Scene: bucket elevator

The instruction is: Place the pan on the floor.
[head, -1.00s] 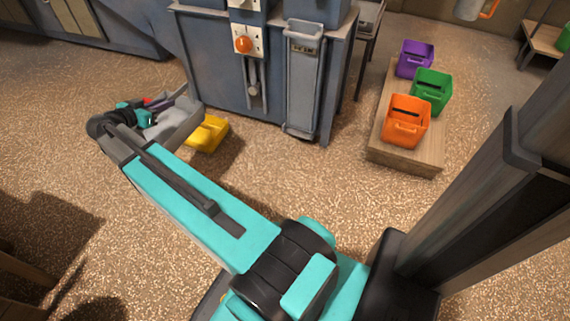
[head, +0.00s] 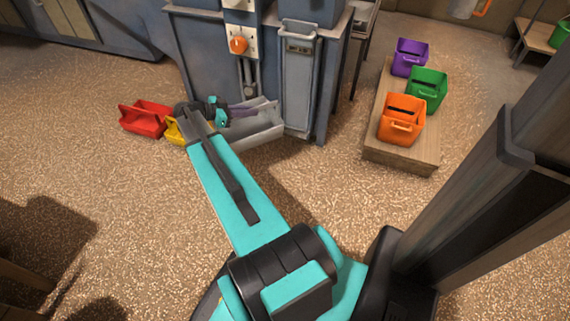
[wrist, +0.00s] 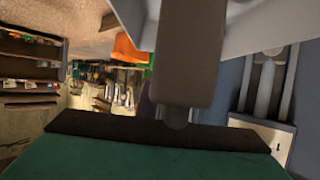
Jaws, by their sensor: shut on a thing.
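The pan (head: 262,132) is a light grey open tray with raised walls. In the head view it is left of centre, in front of the blue-grey machine. My gripper (head: 229,112) is at its left end and is shut on it. My wrist hides part of the gripper and of the pan's left end. A light grey surface, likely the pan, fills the top right of the wrist view (wrist: 262,22). The floor (head: 130,205) is speckled tan. I cannot tell how high the pan is above it.
A red bucket (head: 146,118) and a partly hidden yellow bucket (head: 174,132) stand left of the pan. The machine (head: 205,70) rises behind it. Purple (head: 409,58), green (head: 427,90) and orange (head: 401,119) buckets stand on a low wooden platform (head: 400,158) at right. Floor in front is clear.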

